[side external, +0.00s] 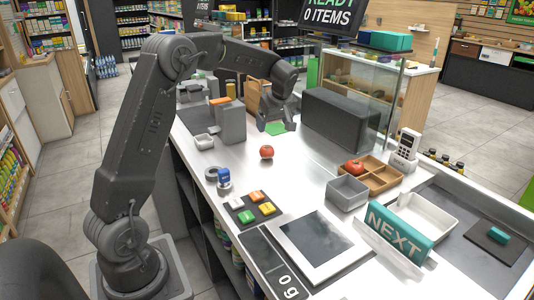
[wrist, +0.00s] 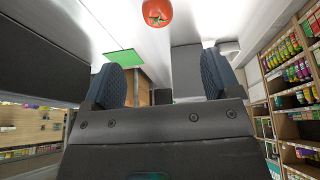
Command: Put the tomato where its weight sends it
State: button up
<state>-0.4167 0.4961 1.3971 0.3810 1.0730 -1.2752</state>
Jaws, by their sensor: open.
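A red tomato (side external: 266,152) lies alone on the bare white counter. It also shows at the top edge of the wrist view (wrist: 157,12), partly cut off. Another red tomato (side external: 354,167) sits in a wooden divided tray (side external: 388,181) to the right. A scale (side external: 318,244) with a dark plate is empty, and its display (side external: 280,283) reads 0 g. My gripper (side external: 279,122) is open and empty above the counter, behind the lone tomato and near a green patch (side external: 283,129). In the wrist view its two fingers (wrist: 161,82) stand wide apart.
A dark pad with coloured blocks (side external: 239,212) lies left of the scale. A long dark box (side external: 340,123) stands right of my gripper.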

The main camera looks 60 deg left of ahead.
aim_at(267, 147)
jog(key=x, duration=1.4)
jog(key=shift+w+a+f, duration=0.15)
jog(key=shift+w+a, duration=0.05)
jog(key=shift+a, duration=0.3)
jog(key=shift+c, duration=0.3)
jog(key=c, duration=1)
jog(key=shift+c, duration=0.2)
